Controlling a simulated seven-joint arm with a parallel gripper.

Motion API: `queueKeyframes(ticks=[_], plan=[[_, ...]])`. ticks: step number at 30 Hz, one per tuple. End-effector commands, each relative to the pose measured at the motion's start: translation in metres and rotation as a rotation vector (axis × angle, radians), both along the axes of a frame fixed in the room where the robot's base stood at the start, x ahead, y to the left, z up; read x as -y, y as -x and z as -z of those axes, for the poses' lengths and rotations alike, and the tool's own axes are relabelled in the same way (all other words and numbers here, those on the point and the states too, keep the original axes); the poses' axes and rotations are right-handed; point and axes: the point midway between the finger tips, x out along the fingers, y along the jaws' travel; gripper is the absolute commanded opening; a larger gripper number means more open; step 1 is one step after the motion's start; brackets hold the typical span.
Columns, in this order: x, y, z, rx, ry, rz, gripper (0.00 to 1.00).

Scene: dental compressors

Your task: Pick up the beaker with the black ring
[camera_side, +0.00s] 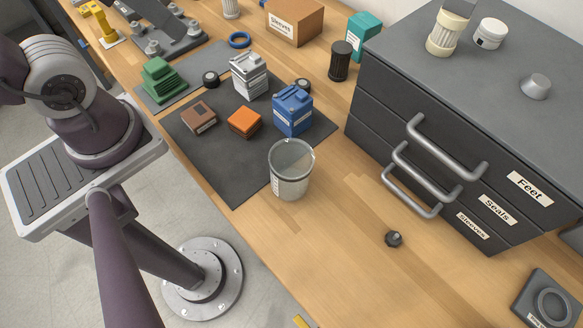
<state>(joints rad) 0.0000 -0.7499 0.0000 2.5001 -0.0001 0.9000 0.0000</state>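A clear, grey-tinted beaker (290,170) stands upright on the wooden bench, at the front right edge of the dark mat. It has a pale label low on its left side. I cannot make out a black ring on it or inside it. A dark ring (553,307) sits in a grey square holder at the lower right, apart from the beaker. My gripper is out of view; only part of my arm shows at the left.
A dark drawer cabinet (470,75) with protruding handles stands right of the beaker. The dark mat (235,180) holds a blue box (292,111), a silver box (249,75) and orange and brown blocks.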

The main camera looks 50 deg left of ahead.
Motion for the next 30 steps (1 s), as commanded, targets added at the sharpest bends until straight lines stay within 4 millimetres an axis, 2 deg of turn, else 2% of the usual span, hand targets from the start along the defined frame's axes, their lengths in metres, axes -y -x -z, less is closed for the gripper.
queueKeyframes(ticks=[3,11,20,23,26,27,28,29,30], plan=[[0.0,0.0,0.0,0.0,0.0,0.0,0.36],[0.0,0.0,0.0,0.0,0.0,0.0,0.87],[-0.001,-0.002,0.0,0.002,-0.007,0.001,0.88],[-0.019,-0.031,0.002,0.033,-0.116,0.019,0.88],[-0.044,-0.099,0.006,0.119,-0.334,0.154,0.88],[-0.044,-0.131,0.011,0.163,-0.41,0.261,0.88],[-0.04,-0.154,0.018,0.197,-0.449,0.356,0.88],[-0.03,-0.174,0.027,0.231,-0.472,0.463,0.88],[-0.011,-0.196,0.043,0.274,-0.473,0.62,0.88]])
